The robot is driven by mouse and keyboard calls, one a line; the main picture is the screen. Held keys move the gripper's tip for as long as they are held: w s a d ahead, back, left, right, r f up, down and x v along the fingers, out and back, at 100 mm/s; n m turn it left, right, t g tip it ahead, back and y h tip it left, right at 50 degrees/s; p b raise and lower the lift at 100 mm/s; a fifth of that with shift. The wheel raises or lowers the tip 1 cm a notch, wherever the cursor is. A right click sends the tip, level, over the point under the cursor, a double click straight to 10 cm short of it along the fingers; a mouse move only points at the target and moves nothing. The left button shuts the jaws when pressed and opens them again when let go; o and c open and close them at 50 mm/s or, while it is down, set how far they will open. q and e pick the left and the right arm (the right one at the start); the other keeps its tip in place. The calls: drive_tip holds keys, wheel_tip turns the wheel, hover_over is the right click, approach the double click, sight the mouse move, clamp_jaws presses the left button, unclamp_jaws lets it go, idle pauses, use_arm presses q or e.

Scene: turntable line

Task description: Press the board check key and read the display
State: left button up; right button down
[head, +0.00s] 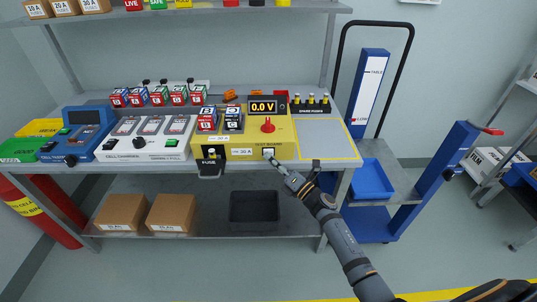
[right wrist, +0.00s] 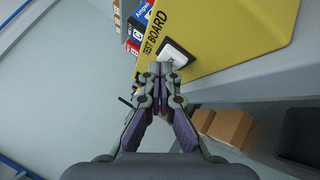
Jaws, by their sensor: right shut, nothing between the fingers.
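The yellow test board (head: 240,146) stands on the bench and its display (head: 263,107) reads 0.0 V in orange. A red knob (head: 267,126) sits below the display. A white key (head: 268,152) is on the board's front face, by the words TEST BOARD; it also shows in the right wrist view (right wrist: 176,53). My right gripper (head: 274,161) is shut and empty, with its fingertips (right wrist: 160,69) right at the key's lower edge. I cannot tell whether they touch it. My left gripper is not in view.
Two labelled battery blocks (head: 207,120) sit on the board. A yellow-outlined bench area (head: 322,141) to the right is empty. Brown boxes (head: 171,213) and a black bin (head: 255,208) are below.

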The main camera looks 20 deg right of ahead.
drive_tip(key=shift+s+a, duration=0.25)
drive_tip(key=shift+s, duration=0.55)
drive_tip(key=s, duration=0.2)
drive_tip(key=s+a+p, duration=0.1)
drive_tip(key=s, duration=0.1)
drive_tip(key=shift+s+a, duration=0.2)
drive_tip(key=shift+s, duration=0.2)
idle(0.3)
